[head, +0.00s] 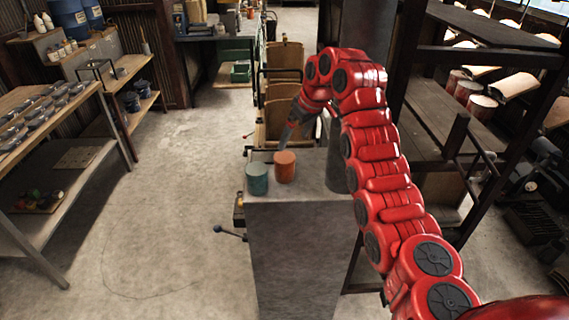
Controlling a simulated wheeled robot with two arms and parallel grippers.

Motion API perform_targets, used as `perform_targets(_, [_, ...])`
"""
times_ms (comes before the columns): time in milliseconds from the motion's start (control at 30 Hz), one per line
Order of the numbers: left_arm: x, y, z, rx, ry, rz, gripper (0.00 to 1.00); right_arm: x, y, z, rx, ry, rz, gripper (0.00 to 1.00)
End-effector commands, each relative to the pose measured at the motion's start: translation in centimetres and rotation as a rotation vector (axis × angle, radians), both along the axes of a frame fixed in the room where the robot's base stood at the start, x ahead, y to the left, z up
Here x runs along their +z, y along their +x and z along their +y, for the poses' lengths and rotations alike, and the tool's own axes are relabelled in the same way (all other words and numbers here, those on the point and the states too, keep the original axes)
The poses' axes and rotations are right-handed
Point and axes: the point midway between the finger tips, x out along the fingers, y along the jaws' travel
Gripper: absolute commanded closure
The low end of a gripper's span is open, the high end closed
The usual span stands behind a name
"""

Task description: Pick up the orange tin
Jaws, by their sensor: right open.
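The orange tin (285,167) stands upright on top of a grey block-like stand (310,195). A teal tin (257,179) stands close beside it, to the left and a little nearer to me. My right arm reaches in from the lower right and bends down over the stand. My right gripper (283,147) points down just above and behind the orange tin, open. Its fingertips are small and partly lost near the tin's top edge, so I cannot tell whether they touch it. My left gripper is out of view.
A grey column (345,140) rises from the stand right of the tins. Dark metal shelving (450,130) fills the right side. A shelf table (50,150) with several metal items stands at the left. The concrete floor (180,190) between is clear.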

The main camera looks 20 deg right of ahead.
Motion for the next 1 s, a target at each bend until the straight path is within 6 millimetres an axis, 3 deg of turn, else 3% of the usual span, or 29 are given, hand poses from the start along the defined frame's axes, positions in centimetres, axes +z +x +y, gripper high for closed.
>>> perform_targets(400, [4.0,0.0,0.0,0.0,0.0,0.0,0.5,-7.3,2.8,1.5,0.001,0.0,0.001,0.0])
perform_targets(633, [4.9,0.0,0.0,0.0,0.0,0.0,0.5,-9.1,3.3,1.7,-0.001,0.0,0.0,0.0])
perform_targets(800, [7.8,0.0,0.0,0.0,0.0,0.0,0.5,-11.3,3.3,2.3,0.0,0.003,0.005,0.0])
perform_targets(1000, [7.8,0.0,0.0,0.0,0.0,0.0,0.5,-13.3,4.1,2.5,0.0,-0.002,-0.002,0.0])
